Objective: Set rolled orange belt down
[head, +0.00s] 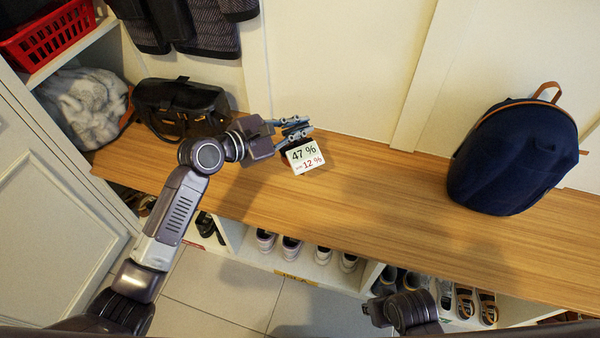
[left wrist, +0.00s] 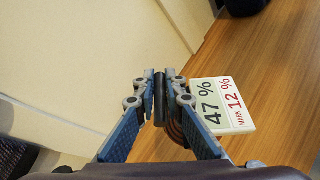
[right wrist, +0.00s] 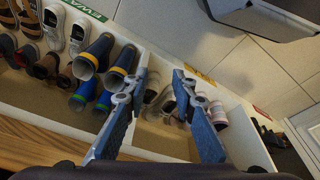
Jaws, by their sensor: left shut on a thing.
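My left gripper (head: 298,128) is over the wooden bench top (head: 390,222), near its wall side. In the left wrist view its fingers (left wrist: 161,88) are closed on a narrow dark edge. Brown curved layers, apparently the rolled belt (left wrist: 176,131), show beside the right finger, mostly hidden by it. Little of the belt shows in the head view, and its gap to the bench cannot be told. A white card reading 47 % and 12 % (head: 305,156) is beside the gripper. My right gripper (right wrist: 160,78) is open and empty above the cubbies.
A black bag (head: 180,108) stands left on the bench, and a navy backpack (head: 515,155) stands right. Shoes (head: 291,248) fill the cubbies below. A red basket (head: 48,42) is on a shelf upper left. Dark clothes (head: 185,28) hang behind.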

